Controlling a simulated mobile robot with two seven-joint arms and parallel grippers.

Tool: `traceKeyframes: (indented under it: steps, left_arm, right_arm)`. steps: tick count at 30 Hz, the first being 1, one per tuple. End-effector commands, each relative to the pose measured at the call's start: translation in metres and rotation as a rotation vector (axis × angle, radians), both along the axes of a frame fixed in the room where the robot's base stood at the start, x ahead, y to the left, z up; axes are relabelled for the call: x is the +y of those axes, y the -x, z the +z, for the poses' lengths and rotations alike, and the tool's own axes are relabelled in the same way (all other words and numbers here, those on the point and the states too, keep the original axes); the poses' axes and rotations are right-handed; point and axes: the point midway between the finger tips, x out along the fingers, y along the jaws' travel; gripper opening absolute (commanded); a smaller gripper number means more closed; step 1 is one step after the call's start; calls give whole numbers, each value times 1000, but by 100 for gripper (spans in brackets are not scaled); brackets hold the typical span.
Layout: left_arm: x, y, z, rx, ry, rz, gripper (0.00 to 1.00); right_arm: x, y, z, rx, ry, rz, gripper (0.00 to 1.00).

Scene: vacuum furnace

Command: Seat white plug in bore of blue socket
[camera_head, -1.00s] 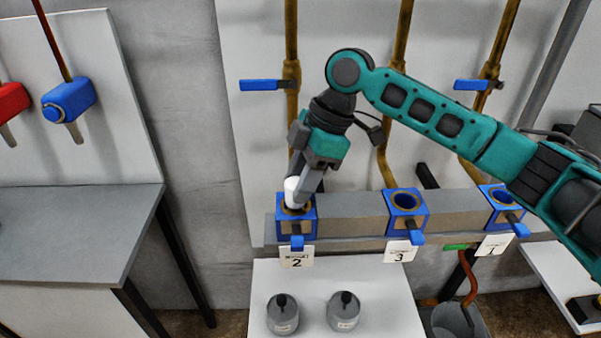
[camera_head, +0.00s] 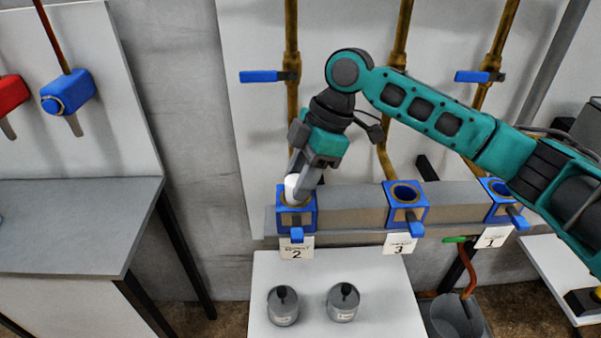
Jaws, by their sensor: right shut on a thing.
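The white plug (camera_head: 292,187) is between the fingers of my right gripper (camera_head: 300,188), which is shut on it. The plug is at the mouth of the blue socket (camera_head: 296,218) above the label 2, at the left end of the rail. Its lower end is at or inside the bore's brass-coloured ring; how deep it sits I cannot tell, as the fingers and rim hide it. Two other blue sockets, above label 3 (camera_head: 405,207) and label 1 (camera_head: 501,205), have open bores. My left gripper is not in view.
The grey rail (camera_head: 350,208) carries the sockets, each with a blue lever in front. Two grey weights with black knobs (camera_head: 283,306) stand on the white table (camera_head: 385,300) below. Brass pipes (camera_head: 291,110) with blue valve handles (camera_head: 260,76) run up the wall behind.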

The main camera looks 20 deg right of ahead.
Motion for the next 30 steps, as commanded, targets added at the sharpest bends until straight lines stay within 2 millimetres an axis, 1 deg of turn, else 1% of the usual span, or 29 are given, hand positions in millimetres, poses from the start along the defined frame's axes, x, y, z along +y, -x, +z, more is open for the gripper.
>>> traceKeyframes:
  steps: [9,10,18,19,29,30]
  left_arm:
    - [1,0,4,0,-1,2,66]
    - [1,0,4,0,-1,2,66]
    - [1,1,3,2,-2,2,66]
    - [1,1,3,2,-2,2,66]
    - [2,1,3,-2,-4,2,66]
    - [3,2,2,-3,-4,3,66]
  right_arm:
    - [0,0,-2,-1,-1,0,4]
    - [0,0,-2,-1,0,1,40]
    - [0,0,-3,-1,0,0,66]
    - [0,0,-3,-1,0,0,68]
    - [0,0,-3,0,1,0,68]
    - [-2,-1,3,-2,0,-1,68]
